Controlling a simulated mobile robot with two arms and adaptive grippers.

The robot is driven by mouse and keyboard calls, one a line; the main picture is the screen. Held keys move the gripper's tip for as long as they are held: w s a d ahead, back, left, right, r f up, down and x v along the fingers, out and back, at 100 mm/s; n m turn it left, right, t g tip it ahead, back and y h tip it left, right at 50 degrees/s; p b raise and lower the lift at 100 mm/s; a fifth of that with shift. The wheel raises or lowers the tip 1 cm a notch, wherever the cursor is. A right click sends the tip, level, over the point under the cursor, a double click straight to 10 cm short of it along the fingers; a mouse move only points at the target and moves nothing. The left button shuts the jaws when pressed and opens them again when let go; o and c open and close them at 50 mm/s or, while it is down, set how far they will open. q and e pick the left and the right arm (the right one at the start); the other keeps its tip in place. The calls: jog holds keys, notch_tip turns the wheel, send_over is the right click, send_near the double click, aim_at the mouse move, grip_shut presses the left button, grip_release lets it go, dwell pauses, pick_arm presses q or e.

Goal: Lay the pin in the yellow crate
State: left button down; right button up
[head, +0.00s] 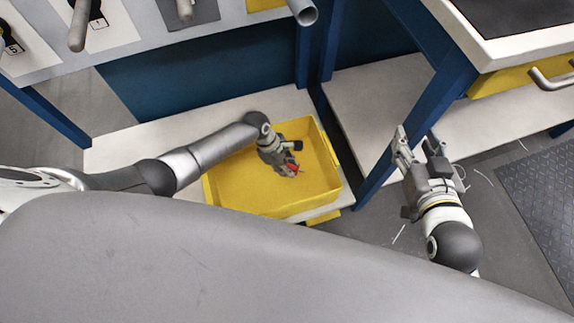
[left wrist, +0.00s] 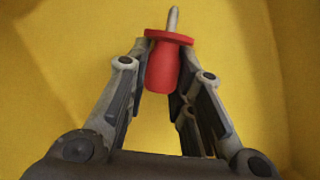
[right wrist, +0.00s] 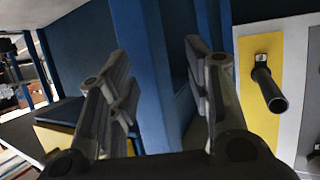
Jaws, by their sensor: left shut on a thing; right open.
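The yellow crate (head: 235,199) stands on a white lower shelf in the head view. My left gripper (head: 290,169) is inside the crate's outline, above its floor. It is shut on the red pin (head: 293,168). In the left wrist view the pin (left wrist: 163,62) has a red body, a wider red flange and a grey metal tip, and sits between the fingers of my left gripper (left wrist: 161,85). Yellow crate surface (left wrist: 60,60) fills the background there. Whether the pin touches the crate floor I cannot tell. My right gripper (head: 418,142) is open and empty, right of the crate.
A blue post (head: 420,120) of the frame stands close to my right gripper. A white table with a drawer handle (head: 552,78) is at the upper right. A panel with grey pegs (head: 80,25) is at the upper left. White shelf (head: 270,103) shows bare behind the crate.

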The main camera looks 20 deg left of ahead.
pick_arm(q)
jog(key=shift+f, duration=0.35)
pick_arm(e)
jog(key=shift+w+a+r+t, duration=0.15)
jog(key=shift+w+r+t, duration=0.1)
jog(key=shift+r+t, duration=0.25)
